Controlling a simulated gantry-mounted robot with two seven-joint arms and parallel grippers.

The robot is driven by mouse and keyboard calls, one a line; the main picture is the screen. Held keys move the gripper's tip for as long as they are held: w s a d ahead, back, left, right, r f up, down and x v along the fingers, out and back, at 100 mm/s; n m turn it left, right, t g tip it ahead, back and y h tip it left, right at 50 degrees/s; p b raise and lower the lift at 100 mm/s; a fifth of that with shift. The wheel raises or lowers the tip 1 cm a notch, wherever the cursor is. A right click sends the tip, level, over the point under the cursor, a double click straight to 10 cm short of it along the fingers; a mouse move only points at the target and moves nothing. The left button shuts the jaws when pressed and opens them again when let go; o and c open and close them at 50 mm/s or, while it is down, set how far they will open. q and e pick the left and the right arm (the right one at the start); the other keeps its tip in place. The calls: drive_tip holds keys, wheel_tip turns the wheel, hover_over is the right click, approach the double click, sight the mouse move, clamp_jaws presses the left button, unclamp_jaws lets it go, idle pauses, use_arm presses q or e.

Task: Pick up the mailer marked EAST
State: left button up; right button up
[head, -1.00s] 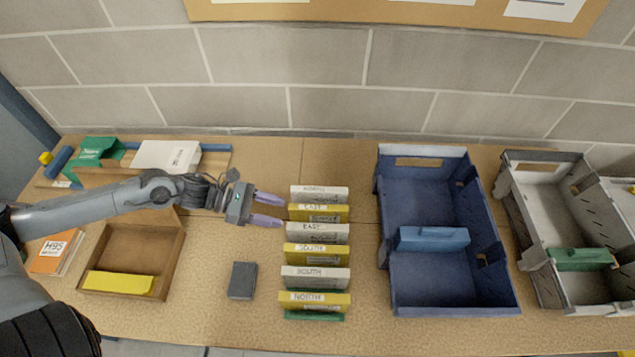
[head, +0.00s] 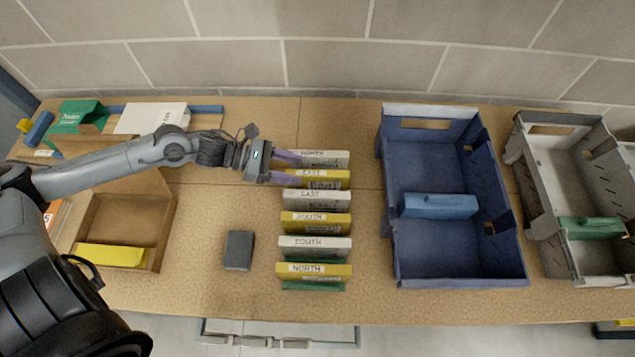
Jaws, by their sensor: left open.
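A row of upright mailers stands mid-table, white and yellow alternating. Two read EAST: a yellow one (head: 325,180) second from the back, and a white one (head: 317,201) just in front of it. Behind them is a white mailer marked NORTH (head: 325,159). My left gripper (head: 290,168) is open and empty, its purple fingers pointing right at the left ends of the yellow EAST and white NORTH mailers. The fingertips overlap these ends in the picture; I cannot tell whether they touch. My right gripper is not in view.
Nearer mailers read SOUTH (head: 316,224), SOUTH (head: 315,248) and NORTH (head: 314,273). A dark grey block (head: 239,251) lies left of the row. A blue crate (head: 455,267) and a grey crate (head: 549,250) stand right. A cardboard box (head: 126,216) is left.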

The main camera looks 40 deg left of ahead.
sight(315, 173)
use_arm(q)
drive_tip(key=shift+b+x, duration=0.55)
drive_tip(key=shift+x, duration=2.15)
drive_tip(key=shift+w+r, duration=0.1)
drive_tip(key=shift+c, duration=0.3)
clamp_jaws()
